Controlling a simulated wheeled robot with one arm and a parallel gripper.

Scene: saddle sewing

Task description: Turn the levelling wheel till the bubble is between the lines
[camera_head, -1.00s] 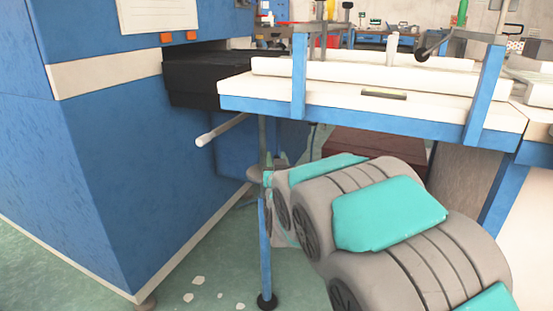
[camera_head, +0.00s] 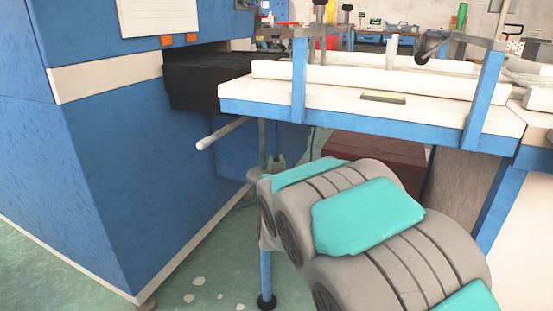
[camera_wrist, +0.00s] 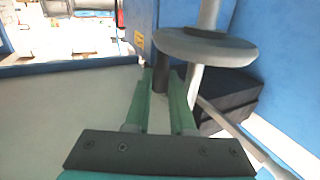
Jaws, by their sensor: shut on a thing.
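The levelling wheel is a grey disc (camera_wrist: 205,47) on an upright rod in the wrist view. In the head view it is a small disc (camera_head: 255,175) on the table's leg, partly hidden by my arm. My gripper (camera_wrist: 162,85) has its green fingers shut on the wheel's dark handle (camera_wrist: 162,74), which hangs below the disc's rim. The gripper also shows small in the head view (camera_head: 277,162). The spirit level (camera_head: 383,97) lies on the front of the white tabletop, with a yellowish vial. Its bubble and lines are too small to make out.
The blue-framed table (camera_head: 340,110) stands above my gripper. A big blue machine (camera_head: 110,170) fills the left, with a pale bar (camera_head: 220,134) sticking out near the leg. A dark red box (camera_head: 375,155) sits under the table.

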